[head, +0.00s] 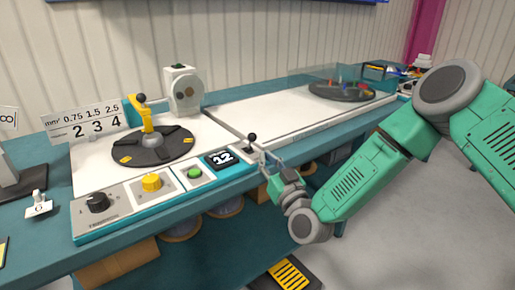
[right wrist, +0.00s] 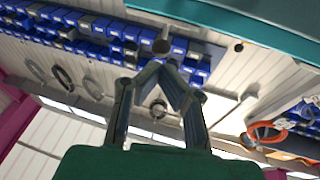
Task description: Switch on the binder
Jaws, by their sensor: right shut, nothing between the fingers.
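The binder's white panel (head: 112,212) lies on the bench at the left. It has a black rotary knob (head: 97,201), a yellow knob (head: 151,182), a green button (head: 194,172) and a dark display (head: 219,158) reading 12. A black round disc with a yellow lever (head: 147,120) is behind the panel. A short lever with a black ball (head: 252,137) stands right of the display. My right gripper (head: 262,158) is shut and empty beside this lever; I cannot tell whether they touch. Its fingertips meet in the right wrist view (right wrist: 167,66). My left gripper is not in view.
A sign with 2 3 4 (head: 93,126) stands at the panel's back left. A white unit (head: 184,91) stands behind the disc. A second disc under a clear cover (head: 341,91) is at the far right. A yellow-striped pedal (head: 287,276) is on the floor below.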

